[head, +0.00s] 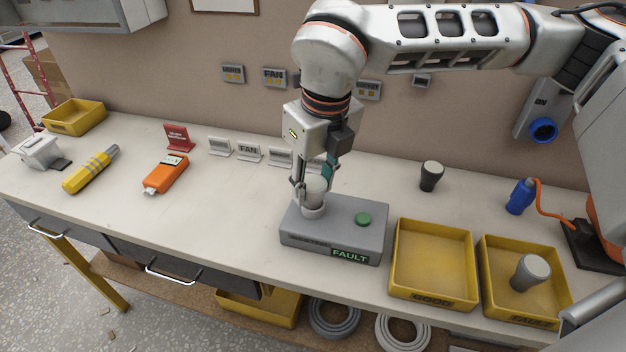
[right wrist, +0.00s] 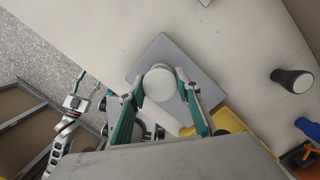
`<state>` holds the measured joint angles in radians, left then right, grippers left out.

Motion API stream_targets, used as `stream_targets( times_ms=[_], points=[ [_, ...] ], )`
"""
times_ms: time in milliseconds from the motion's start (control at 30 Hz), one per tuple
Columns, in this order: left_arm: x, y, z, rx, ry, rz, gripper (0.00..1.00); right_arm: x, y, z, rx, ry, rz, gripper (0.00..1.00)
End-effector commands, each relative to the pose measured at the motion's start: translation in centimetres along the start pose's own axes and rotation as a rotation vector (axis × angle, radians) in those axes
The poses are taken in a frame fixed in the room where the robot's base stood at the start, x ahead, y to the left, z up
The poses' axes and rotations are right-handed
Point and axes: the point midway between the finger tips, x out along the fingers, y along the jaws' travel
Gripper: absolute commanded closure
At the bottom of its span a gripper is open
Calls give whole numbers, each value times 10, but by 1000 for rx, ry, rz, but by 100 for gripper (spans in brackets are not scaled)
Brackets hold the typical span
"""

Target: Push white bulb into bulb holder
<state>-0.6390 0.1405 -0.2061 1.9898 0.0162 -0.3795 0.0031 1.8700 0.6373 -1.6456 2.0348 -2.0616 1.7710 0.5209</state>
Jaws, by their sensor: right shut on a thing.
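My right gripper (head: 314,188) is shut on the white bulb (head: 316,185), with one finger on each side of it. The bulb is upright over the white ring-shaped bulb holder (head: 313,212) on the grey test box (head: 335,243). Whether it is fully seated cannot be told. The right wrist view shows the bulb's round top (right wrist: 159,83) between the fingertips, hiding the holder below. The box has a green button (head: 363,219) and a display reading FAULT. My left gripper (right wrist: 81,90) shows small in the right wrist view, empty, its fingers apart.
Right of the box are two yellow trays, one empty (head: 401,287) and one (head: 490,293) holding a grey-topped bulb (head: 530,272). A dark bulb (head: 431,176) stands behind them. An orange meter (head: 166,174) and yellow tool (head: 91,169) lie left. The bench front left of the box is clear.

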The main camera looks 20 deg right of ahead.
Motion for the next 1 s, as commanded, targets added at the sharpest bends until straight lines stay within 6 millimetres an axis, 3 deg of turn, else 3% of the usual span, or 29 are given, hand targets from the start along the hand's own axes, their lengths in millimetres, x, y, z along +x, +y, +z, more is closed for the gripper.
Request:
stream_targets(
  times_ms=[433, 467, 500, 533, 867, 1000],
  points=[
    [2, 2, 8, -2, -8, 2, 51, 10, 0, -1, 1, 0, 0, 88],
    [2, 2, 7, -2, -8, 2, 51, 10, 0, -1, 1, -1, 0, 59],
    [2, 2, 7, -2, -7, 2, 51, 10, 0, -1, 1, 0, 0, 49],
    [2, 2, 7, -1, -7, 2, 51, 10, 0, -1, 1, 0, 0, 48],
    [2, 0, 6, 0, -5, 0, 51, 8, 0, -1, 0, 0, 0, 48],
    [2, 1, 6, 0, -6, 1, 51, -2, 0, 0, 1, -3, 0, 48]
  ],
)
